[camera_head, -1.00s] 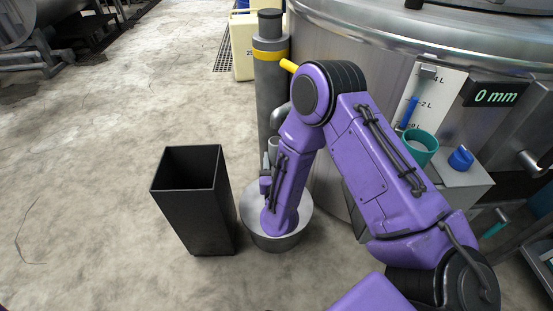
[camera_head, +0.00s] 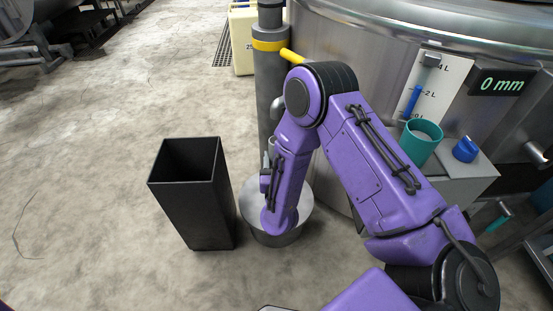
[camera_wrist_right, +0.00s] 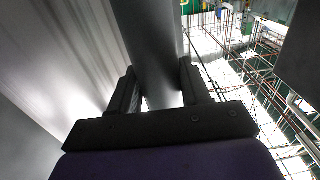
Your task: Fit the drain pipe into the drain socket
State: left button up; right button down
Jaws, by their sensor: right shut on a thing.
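My right gripper (camera_wrist_right: 160,88) is shut on a smooth grey pipe (camera_wrist_right: 148,35), probably the drain pipe, which runs up between its two fingers in the right wrist view. In the head view my purple right arm reaches down over a round metal basin (camera_head: 300,222) and hides most of the hand. A small light-grey piece (camera_head: 272,146) shows beside the forearm, perhaps the held pipe's top. A grey bent stub (camera_head: 277,108) shows just above it by the tank; I cannot tell whether it is the drain socket. The pipe's ends are hidden. My left gripper is out of view.
A black square bin (camera_head: 190,205) stands left of the basin. A thick grey column with a yellow band (camera_head: 269,45) rises behind. The steel tank (camera_head: 370,45) fills the right, with a teal cup (camera_head: 421,145) and blue knob (camera_head: 465,150).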

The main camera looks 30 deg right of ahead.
jog(key=shift+c, duration=2.2)
grip_release()
jog(key=p+v, duration=0.3)
jog(key=v, duration=0.7)
jog(key=shift+s, duration=0.25)
jog(key=shift+a, duration=0.1)
